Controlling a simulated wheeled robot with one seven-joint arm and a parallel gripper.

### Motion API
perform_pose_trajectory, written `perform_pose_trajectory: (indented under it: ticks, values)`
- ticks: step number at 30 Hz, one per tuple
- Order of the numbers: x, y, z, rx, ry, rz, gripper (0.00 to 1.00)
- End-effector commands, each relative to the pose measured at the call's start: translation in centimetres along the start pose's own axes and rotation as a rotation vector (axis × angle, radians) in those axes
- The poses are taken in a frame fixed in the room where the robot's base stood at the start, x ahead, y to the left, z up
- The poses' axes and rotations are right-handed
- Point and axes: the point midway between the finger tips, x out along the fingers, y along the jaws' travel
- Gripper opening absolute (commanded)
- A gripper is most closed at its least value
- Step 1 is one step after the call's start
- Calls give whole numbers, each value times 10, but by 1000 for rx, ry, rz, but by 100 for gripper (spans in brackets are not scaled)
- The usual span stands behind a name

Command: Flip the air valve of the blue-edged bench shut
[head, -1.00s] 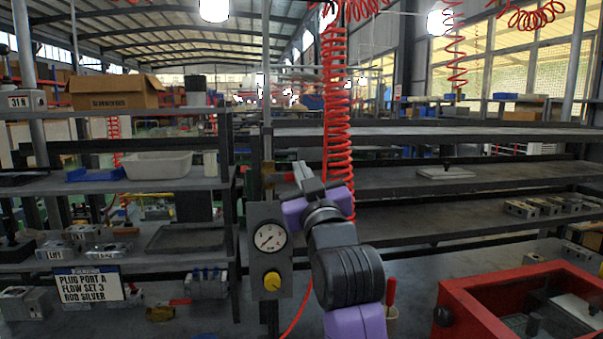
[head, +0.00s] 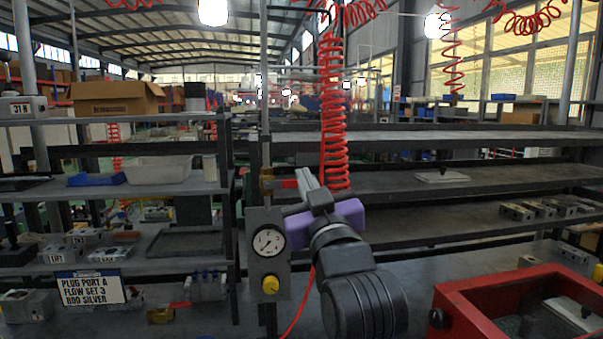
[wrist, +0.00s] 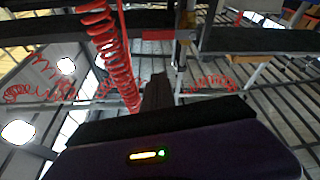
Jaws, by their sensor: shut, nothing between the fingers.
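The air valve (head: 267,181) is a small brass body on the upright pipe above a grey gauge panel. Its red lever (head: 284,184) points sideways to the right, across the pipe. My gripper (head: 303,175) is shut and empty, at the right end of the lever; I cannot tell whether it touches. In the wrist view, the dark fingers (wrist: 157,90) point towards the dark red lever (wrist: 158,34), with a brass part (wrist: 181,56) to its right. No blue edge is clear on the bench near the valve.
The gauge panel (head: 268,252) has a dial and a yellow knob. A red coiled hose (head: 334,110) hangs just behind my gripper. A red open box (head: 515,310) stands at the lower right. Shelves on the left hold a sign (head: 91,288) and several valve blocks.

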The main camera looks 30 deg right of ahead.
Motion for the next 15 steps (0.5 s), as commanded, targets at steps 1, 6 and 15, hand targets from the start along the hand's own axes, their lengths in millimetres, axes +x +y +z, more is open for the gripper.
perform_pose_trajectory:
  ticks: [1, 6, 15]
  values:
    - [-9, -1, 1, 1, 2, -1, 0]
    - [-25, -3, 0, 1, 1, -2, 0]
    - [-29, -2, -1, 1, 1, -1, 0]
